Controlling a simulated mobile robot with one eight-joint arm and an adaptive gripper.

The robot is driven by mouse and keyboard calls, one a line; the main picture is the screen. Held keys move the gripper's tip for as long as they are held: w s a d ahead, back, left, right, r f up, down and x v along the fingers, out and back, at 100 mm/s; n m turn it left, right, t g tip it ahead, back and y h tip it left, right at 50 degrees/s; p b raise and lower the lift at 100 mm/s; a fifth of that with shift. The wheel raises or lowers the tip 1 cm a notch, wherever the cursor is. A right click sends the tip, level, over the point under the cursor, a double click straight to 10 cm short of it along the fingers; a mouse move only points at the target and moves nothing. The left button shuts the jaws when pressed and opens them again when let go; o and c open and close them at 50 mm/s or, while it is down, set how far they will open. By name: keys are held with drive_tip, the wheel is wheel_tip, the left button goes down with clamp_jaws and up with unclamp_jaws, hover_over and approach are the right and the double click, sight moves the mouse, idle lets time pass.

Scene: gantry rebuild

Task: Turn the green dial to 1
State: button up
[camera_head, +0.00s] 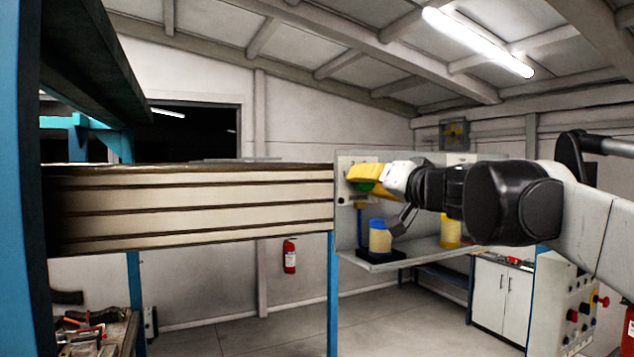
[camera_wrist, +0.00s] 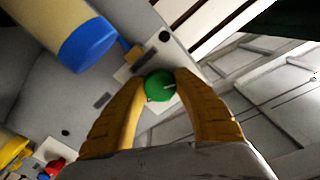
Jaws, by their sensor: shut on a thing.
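The green dial (camera_wrist: 158,86) is a round knob on a pale plate, with a light pointer mark on its face. In the wrist view it sits between the tips of my two yellow fingers, and my gripper (camera_wrist: 160,92) is shut on it. In the head view my gripper (camera_head: 368,180) reaches the grey panel from the right. Only a sliver of the green dial (camera_head: 364,187) shows there, below the yellow finger. I cannot read any numbers around the dial.
A yellow container with a blue lid (camera_head: 379,238) stands on the grey shelf (camera_head: 385,265) below my gripper. A second yellow container (camera_head: 450,231) stands farther right. A small dark knob (camera_wrist: 166,36) is on the panel near the dial. A stack of pale boards (camera_head: 200,210) lies at left.

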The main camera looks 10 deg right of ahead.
drive_tip(key=o, duration=1.2)
drive_tip(key=shift+w+a+f, duration=0.1)
drive_tip(key=v, duration=1.2)
drive_tip(key=s+a+f+g, duration=0.1)
drive_tip(key=a+f, duration=0.1)
drive_tip(key=f, duration=0.1)
drive_tip(key=s+a+f+n+g, duration=0.1)
drive_tip(key=f, duration=0.3)
drive_tip(key=a+f+g, duration=0.1)
drive_tip(key=a+f, duration=0.1)
drive_tip(key=f, duration=0.2)
drive_tip(key=shift+s+a+f+n+y, duration=0.15)
drive_tip(key=shift+s+a+n+y, duration=0.15)
drive_tip(key=shift+s+n+y, duration=0.1)
drive_tip(key=s+f+g+h, duration=0.2)
drive_tip(key=s+f, duration=0.3)
drive_tip(key=f, duration=0.6)
drive_tip(key=s+d+f+n+g+h, duration=0.1)
drive_tip(key=s+f+g+h, duration=0.3)
drive_tip(key=f, duration=0.7)
drive_tip(key=s+f+g, duration=0.1)
drive_tip(key=s+f, duration=0.5)
drive_tip(key=f, duration=0.5)
drive_tip(key=f+b, duration=2.6)
drive_tip(key=d+f+b, duration=0.1)
drive_tip(key=f+b, duration=1.2)
drive_tip(key=shift+s+f, duration=0.15)
drive_tip(key=shift+s, duration=0.25)
